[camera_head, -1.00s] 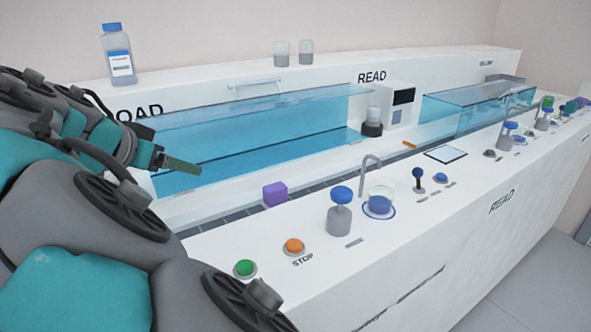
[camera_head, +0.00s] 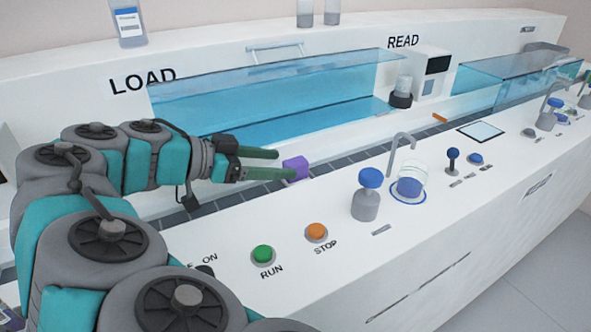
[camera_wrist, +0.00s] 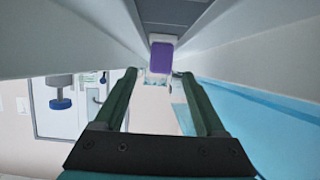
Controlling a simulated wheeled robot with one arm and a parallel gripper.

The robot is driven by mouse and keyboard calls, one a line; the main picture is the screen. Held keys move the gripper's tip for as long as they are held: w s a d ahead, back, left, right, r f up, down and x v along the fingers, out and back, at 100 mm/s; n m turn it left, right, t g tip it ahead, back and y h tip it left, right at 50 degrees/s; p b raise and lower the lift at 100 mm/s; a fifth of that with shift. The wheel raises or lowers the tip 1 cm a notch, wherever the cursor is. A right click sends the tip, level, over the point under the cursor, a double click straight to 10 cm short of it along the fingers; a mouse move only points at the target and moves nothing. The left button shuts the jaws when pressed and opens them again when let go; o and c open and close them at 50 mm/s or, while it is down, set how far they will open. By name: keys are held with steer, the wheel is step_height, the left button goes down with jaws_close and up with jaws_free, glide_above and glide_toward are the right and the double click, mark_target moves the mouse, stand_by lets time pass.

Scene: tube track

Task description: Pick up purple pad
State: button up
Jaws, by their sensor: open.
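The purple pad (camera_head: 296,168) is a small block at the dark segmented track in front of the blue glass tank. My gripper (camera_head: 278,164) is open, its two dark green fingers pointing right at the pad. In the head view the fingertips are at the pad's left side, and I cannot tell if they touch it. In the wrist view the pad (camera_wrist: 161,57) is a purple face ahead, centred between and beyond the tips of my gripper (camera_wrist: 157,75).
The dark track (camera_head: 345,160) runs past the pad. In front stand a green RUN button (camera_head: 263,254), an orange STOP button (camera_head: 317,232), a blue-capped bottle (camera_head: 367,195) and a glass beaker (camera_head: 411,181). The blue tank (camera_head: 280,105) is behind.

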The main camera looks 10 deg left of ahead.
mark_target(291, 163)
steer(key=p+x, duration=0.1)
steer(key=x, duration=0.3)
steer(key=shift+d+r, duration=0.15)
steer(key=shift+w+d+f, duration=0.25)
steer(key=shift+w, duration=0.15)
jaws_close()
